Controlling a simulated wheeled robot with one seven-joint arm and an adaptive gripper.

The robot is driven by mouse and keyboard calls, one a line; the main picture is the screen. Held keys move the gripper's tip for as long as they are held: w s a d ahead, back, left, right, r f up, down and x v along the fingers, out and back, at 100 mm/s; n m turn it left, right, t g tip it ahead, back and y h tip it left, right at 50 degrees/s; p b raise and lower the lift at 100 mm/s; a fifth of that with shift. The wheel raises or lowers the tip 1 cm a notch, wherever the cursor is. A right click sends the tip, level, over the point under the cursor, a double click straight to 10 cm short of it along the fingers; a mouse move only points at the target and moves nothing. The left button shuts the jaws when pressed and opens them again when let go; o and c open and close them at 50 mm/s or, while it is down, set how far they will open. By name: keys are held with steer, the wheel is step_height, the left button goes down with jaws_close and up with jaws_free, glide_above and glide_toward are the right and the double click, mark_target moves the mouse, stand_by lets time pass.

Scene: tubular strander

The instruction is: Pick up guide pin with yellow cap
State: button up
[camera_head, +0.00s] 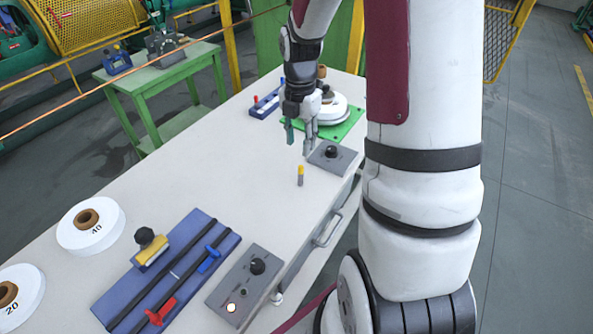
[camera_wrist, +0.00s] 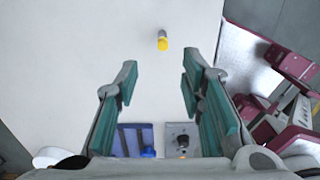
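The guide pin with yellow cap (camera_head: 300,175) stands upright on the white table near its front edge in the head view. It is a short grey pin with a yellow top. The pin also shows in the wrist view (camera_wrist: 162,41), beyond the fingertips and centred between them. My gripper (camera_head: 299,142) hangs over the table, a little beyond the pin and apart from it. In the wrist view my gripper (camera_wrist: 160,80) has its two teal-padded fingers spread wide with nothing between them.
A grey box with a black knob (camera_head: 334,156) lies close to the pin. A green plate (camera_head: 347,124) is behind. Nearer are a blue board (camera_head: 170,273), another grey knob box (camera_head: 246,281) and white spools (camera_head: 90,226). The white table (camera_head: 230,185) around the pin is clear.

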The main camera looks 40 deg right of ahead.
mark_target(301, 166)
step_height(301, 166, down, 6)
steer(key=shift+r, duration=0.1)
steer(key=shift+s+d+f, duration=0.15)
steer(key=shift+f, duration=2.55)
steer(key=shift+c, duration=0.6)
jaws_close()
